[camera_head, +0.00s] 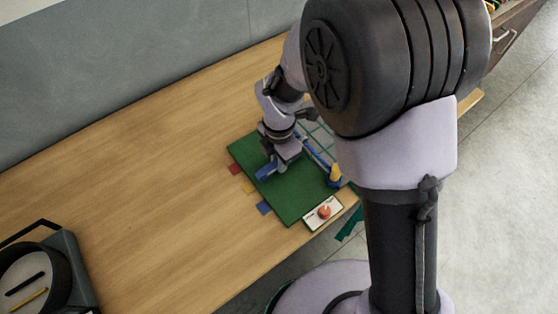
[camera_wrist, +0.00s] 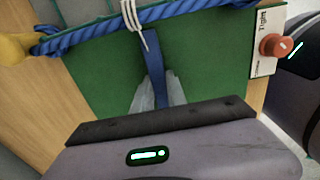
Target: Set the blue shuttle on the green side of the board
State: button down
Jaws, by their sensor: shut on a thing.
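The blue shuttle (camera_head: 265,172) is a flat blue strip over the green side of the board (camera_head: 292,201). In the wrist view the shuttle (camera_wrist: 153,66) runs between my fingertips up towards a blue rope. My gripper (camera_head: 280,162) is shut on it, low over the green area, and its fingers (camera_wrist: 157,93) show on both sides of the strip. I cannot tell whether the shuttle touches the board. The gripper hides part of the shuttle.
A blue rope (camera_wrist: 200,14) with white cord crosses the board, with a yellow piece (camera_head: 335,175) at its end. A card with a red knob (camera_head: 324,212) sits at the board's corner. A dark round container (camera_head: 30,280) stands lower left.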

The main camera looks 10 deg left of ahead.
jog(key=shift+f, duration=0.2)
jog(key=c, duration=1.3)
grip_release()
jog(key=shift+c, duration=0.2)
jog(key=shift+r, duration=0.1)
jog(key=d+r+m+t+y+p, duration=0.1)
jog(key=d+r+m+p, duration=0.15)
jog(key=r, duration=0.65)
jog(key=d+r+m+p, duration=0.2)
jog(key=r+m, duration=0.2)
jog(key=r, duration=0.6)
jog(key=s+d+r+m+t+y, duration=0.1)
jog(key=s+d+r+m, duration=0.3)
jog(key=m, duration=0.3)
jog(key=s+d+r+m+t, duration=0.1)
jog(key=s+d+r+m, duration=0.1)
jog(key=d+r+m, duration=0.3)
jog(key=s+d+r+m+t, duration=0.1)
jog(key=s+d+m, duration=0.2)
jog(key=m, duration=0.4)
jog(key=s+d+m+t, duration=0.2)
jog(key=s+d+m, duration=0.15)
jog(key=m, duration=0.35)
jog(key=f+b, duration=0.1)
jog(key=b, duration=0.1)
jog(key=f+b, duration=0.1)
jog(key=f, duration=0.1)
jog(key=f+b, duration=0.2)
jog(key=shift+a+f+b, duration=0.25)
jog(key=shift+a+b, duration=0.05)
